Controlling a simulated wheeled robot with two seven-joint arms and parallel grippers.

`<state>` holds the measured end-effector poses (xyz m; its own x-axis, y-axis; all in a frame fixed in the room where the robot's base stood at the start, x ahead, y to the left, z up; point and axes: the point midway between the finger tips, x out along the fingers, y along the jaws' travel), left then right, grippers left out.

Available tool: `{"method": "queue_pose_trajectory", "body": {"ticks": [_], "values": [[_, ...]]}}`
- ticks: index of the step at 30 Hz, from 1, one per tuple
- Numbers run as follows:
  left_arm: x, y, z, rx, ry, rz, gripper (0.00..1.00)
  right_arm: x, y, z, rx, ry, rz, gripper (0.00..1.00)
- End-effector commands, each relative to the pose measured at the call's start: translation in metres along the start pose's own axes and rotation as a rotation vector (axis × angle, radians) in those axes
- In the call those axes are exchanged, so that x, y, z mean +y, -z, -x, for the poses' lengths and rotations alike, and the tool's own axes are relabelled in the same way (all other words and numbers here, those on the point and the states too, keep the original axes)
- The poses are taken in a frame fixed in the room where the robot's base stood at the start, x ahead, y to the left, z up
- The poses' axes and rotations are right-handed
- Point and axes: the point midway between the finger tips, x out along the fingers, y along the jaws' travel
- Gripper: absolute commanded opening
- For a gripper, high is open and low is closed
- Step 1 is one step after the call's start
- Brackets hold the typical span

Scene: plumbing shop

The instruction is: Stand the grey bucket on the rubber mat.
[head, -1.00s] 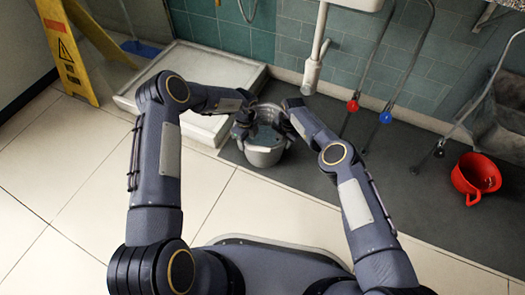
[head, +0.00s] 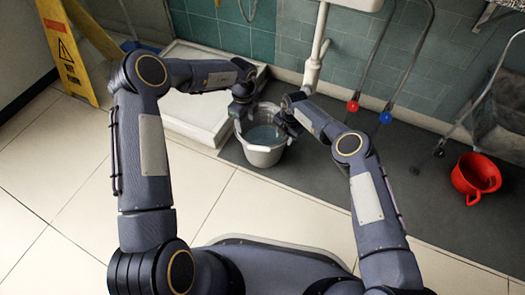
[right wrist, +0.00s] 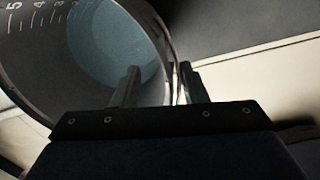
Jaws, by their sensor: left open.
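The grey bucket (head: 263,158) stands upright on the dark rubber mat (head: 325,185), close to the mat's left end. It holds bluish water, and scale marks show inside its wall in the right wrist view (right wrist: 35,50). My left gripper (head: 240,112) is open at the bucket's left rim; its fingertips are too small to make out. My right gripper (head: 290,127) is at the bucket's right rim. In the right wrist view its fingers (right wrist: 158,82) are apart, one inside the bucket and one outside, with the rim between them.
A white shower tray (head: 205,115) lies just left of the bucket. A yellow warning sign (head: 65,50) stands at the far left. A white pipe (head: 313,65) and hoses with red and blue ends are behind. A red pot (head: 476,178) sits on the mat's right part.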

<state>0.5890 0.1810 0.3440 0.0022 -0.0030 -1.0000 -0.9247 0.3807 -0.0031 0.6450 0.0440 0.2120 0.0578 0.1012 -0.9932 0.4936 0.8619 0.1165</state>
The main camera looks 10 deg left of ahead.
Motion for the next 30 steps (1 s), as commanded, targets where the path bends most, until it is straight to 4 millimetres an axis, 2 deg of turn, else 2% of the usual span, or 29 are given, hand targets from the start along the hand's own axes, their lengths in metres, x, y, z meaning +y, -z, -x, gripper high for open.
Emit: {"method": "queue_pose_trajectory", "body": {"ticks": [1, 6, 12, 18, 30], "values": [[0.000, 0.000, 0.000, 0.000, 0.000, 0.000, 0.50, 0.001, -0.002, 0.015, -0.001, -0.004, 0.002, 0.39], [0.000, 0.000, 0.000, 0.000, 0.000, 0.000, 0.50, 0.001, -0.001, 0.052, -0.002, -0.003, 0.001, 0.39], [0.000, 0.000, 0.000, 0.000, 0.000, 0.000, 0.50, 0.000, -0.001, 0.081, -0.001, -0.001, 0.000, 0.39], [0.000, 0.000, 0.000, 0.000, 0.000, 0.000, 0.50, 0.000, 0.000, 0.091, 0.000, -0.001, -0.001, 0.39], [0.000, 0.000, 0.000, 0.000, 0.000, 0.000, 0.50, 0.000, 0.000, 0.091, 0.000, 0.000, -0.001, 0.39]]}}
